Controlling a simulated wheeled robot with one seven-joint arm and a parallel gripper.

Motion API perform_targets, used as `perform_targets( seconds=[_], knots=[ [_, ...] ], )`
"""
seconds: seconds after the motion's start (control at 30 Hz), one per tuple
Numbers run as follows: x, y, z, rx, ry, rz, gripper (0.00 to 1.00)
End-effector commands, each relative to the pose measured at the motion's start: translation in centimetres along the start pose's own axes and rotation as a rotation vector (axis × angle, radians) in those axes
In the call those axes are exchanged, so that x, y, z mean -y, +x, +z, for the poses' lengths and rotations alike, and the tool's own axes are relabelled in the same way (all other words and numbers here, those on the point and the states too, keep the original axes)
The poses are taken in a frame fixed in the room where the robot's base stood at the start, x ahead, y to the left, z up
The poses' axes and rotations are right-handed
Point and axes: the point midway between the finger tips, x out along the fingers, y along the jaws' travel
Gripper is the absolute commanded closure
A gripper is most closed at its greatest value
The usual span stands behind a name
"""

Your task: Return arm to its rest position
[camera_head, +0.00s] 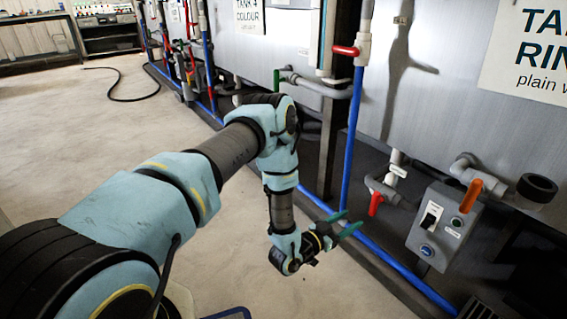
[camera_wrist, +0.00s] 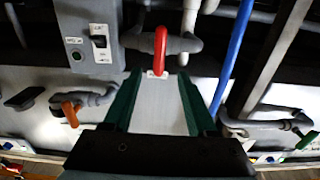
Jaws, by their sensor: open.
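My arm reaches out from the lower left in the head view and bends down toward the tank pipework. My gripper (camera_head: 342,224) has green fingers, spread apart with nothing between them. It is in front of the tanks, near the low blue pipe. In the wrist view my gripper (camera_wrist: 159,76) also shows open, with a red lever (camera_wrist: 160,50) beyond the fingertips. I cannot tell the exact gap to that lever. In the head view a red lever (camera_head: 376,204) hangs down from a grey valve, right of the gripper and apart from it.
A grey switch box (camera_head: 444,226) and an orange-handled valve (camera_head: 471,194) are at the right. A vertical blue pipe (camera_head: 353,140) and a red-handled valve (camera_head: 346,50) stand behind the arm. A black hose (camera_head: 130,98) lies on the floor. The floor at left is mostly clear.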

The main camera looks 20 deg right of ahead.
Motion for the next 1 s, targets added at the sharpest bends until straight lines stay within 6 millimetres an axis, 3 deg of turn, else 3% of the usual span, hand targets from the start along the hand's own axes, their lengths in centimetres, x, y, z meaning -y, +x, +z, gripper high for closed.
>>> perform_targets(
  seconds=[0.13,0.23,0.37,0.47,0.57,0.73,0.9,1.0],
  knots=[
    [0.5,0.1,-0.3,0.012,0.004,-0.005,0.43],
    [2.6,0.4,-1.2,0.064,0.018,-0.028,0.43],
    [7.8,-0.1,-3.3,0.205,0.037,-0.094,0.43],
    [12.5,-1.8,-5.3,0.341,0.036,-0.169,0.43],
    [16.6,-4.7,-7.4,0.475,0.016,-0.253,0.43],
    [22.1,-11.8,-11.2,0.691,-0.061,-0.416,0.43],
    [24.7,-20.9,-15.3,0.882,-0.196,-0.589,0.43],
    [24.5,-26.5,-17.7,0.981,-0.3,-0.687,0.43]
  ],
)
